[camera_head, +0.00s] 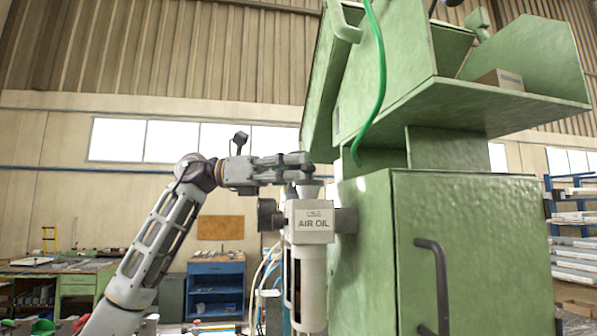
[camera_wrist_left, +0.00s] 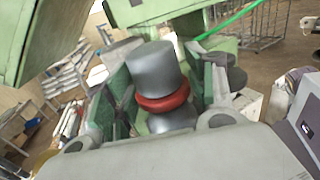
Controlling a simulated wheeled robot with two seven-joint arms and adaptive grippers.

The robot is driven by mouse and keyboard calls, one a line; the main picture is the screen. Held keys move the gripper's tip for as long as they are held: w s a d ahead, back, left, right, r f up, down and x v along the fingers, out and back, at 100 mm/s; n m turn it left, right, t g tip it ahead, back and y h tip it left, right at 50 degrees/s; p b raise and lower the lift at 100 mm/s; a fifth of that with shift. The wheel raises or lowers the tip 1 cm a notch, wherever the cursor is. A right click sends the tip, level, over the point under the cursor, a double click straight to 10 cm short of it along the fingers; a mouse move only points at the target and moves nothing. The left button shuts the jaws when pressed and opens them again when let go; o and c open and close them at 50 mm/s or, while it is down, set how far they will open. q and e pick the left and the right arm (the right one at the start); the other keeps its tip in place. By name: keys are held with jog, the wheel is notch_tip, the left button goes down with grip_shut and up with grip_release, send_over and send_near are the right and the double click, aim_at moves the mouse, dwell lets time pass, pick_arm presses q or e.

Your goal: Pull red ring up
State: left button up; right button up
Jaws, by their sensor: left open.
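The red ring (camera_wrist_left: 164,100) sits around the grey knob (camera_wrist_left: 155,70) in the left wrist view, just under the knob's upper part. In the head view the "AIR OIL" unit (camera_head: 311,225) is fixed to the side of the green machine, and the ring on its top is hidden behind my gripper. My left gripper (camera_head: 300,165) is at the top of the unit. Its fingers (camera_wrist_left: 166,100) are open, one on each side of the knob and ring, with gaps visible between them and the ring. My right gripper is in neither view.
The green machine (camera_head: 470,250) with a handle (camera_head: 436,285) stands close on the right. A green hose (camera_head: 377,80) hangs above. A blue cabinet (camera_head: 215,285) and a workbench (camera_head: 60,268) stand far back left.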

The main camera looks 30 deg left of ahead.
pick_arm(q)
jog(key=shift+a, duration=0.15)
jog(key=v, duration=1.1)
jog(key=shift+a, duration=0.4)
jog(key=shift+s, duration=0.15)
